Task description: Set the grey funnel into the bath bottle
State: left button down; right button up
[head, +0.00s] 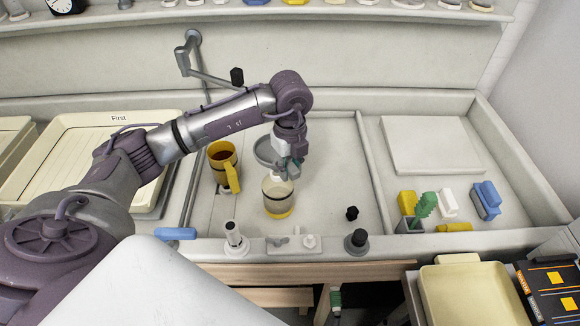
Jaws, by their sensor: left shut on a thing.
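My left gripper (289,166) is over the sink, shut on the grey funnel (263,150). The funnel's round grey rim shows to the left of the fingers, and the rest of it is hidden behind them. My right gripper is not in view.
A yellow jug (218,152) with dark contents stands left of the container. A faucet (190,55) rises behind. Two black-and-grey pieces (356,242) (234,235) stand along the front ledge. Brushes and sponges (486,199) are at the right, below a white board (432,145). A cream tray (80,150) lies left.

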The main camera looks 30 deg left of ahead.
pick_arm(q)
jog(key=shift+f+b, duration=1.1)
jog(key=shift+f, duration=0.35)
jog(key=c, duration=0.6)
grip_release()
jog(key=shift+r, duration=0.25)
jog(key=shift+r+p, duration=1.5)
jog(key=shift+r, duration=0.5)
jog(key=shift+r, duration=0.1)
notch_tip(320, 180, up, 12)
